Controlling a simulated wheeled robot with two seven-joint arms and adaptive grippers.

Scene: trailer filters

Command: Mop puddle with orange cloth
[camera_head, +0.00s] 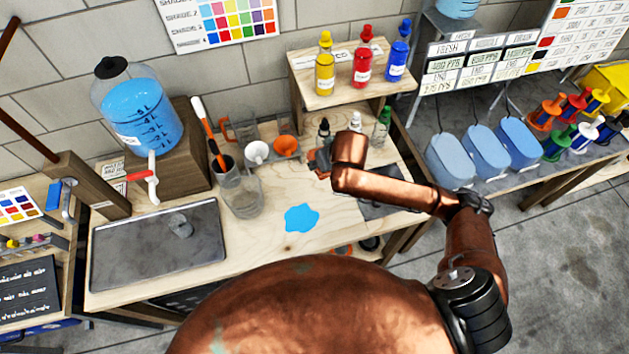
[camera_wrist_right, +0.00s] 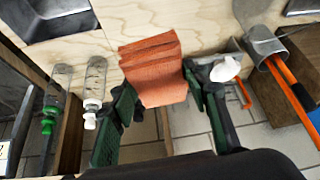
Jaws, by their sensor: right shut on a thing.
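The bright blue puddle (camera_head: 301,218) lies flat on the wooden worktable, near its front middle. My right gripper (camera_wrist_right: 160,88) is shut on the folded orange cloth (camera_wrist_right: 153,66), which sits between its two dark green fingers. In the head view my right arm reaches in from the right, and its hand end is above the table, behind and slightly right of the puddle. The cloth is hard to tell from the copper arm there. The puddle does not show clearly in the wrist view. My left gripper is not in view.
Bottles (camera_head: 383,127) stand near the hand, below a raised shelf (camera_head: 333,95) with yellow, red and blue bottles. A clear jar (camera_head: 241,197) and funnels (camera_head: 257,152) stand left of it. A dark tray (camera_head: 160,245) lies at left. Wood around the puddle is bare.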

